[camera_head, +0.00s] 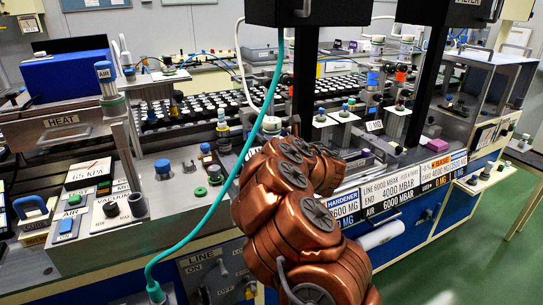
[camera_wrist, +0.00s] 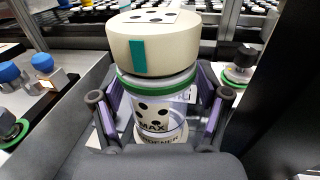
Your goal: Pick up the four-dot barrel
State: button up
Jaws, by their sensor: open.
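The four-dot barrel (camera_wrist: 155,110) stands upright in the middle of the wrist view. It has a clear body with black dots and the word MAX, a green ring, and a wide cream cap with a teal stripe. A white card with black dots lies on the cap. My gripper (camera_wrist: 160,113) is open, with one finger on each side of the clear body below the cap. I cannot tell whether the fingers touch it. In the head view my copper arm hides the gripper, and I cannot pick out this barrel there.
A blue-capped part (camera_wrist: 10,72) and another blue-topped part stand on the left ledge in the wrist view. A black-knobbed fitting (camera_wrist: 243,60) stands close on the right. A dark post rises at the right. In the head view a teal hose (camera_head: 222,190) hangs left of my arm.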

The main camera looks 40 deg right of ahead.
jog(key=shift+w, duration=0.85)
jog(key=shift+c, duration=0.2)
grip_shut()
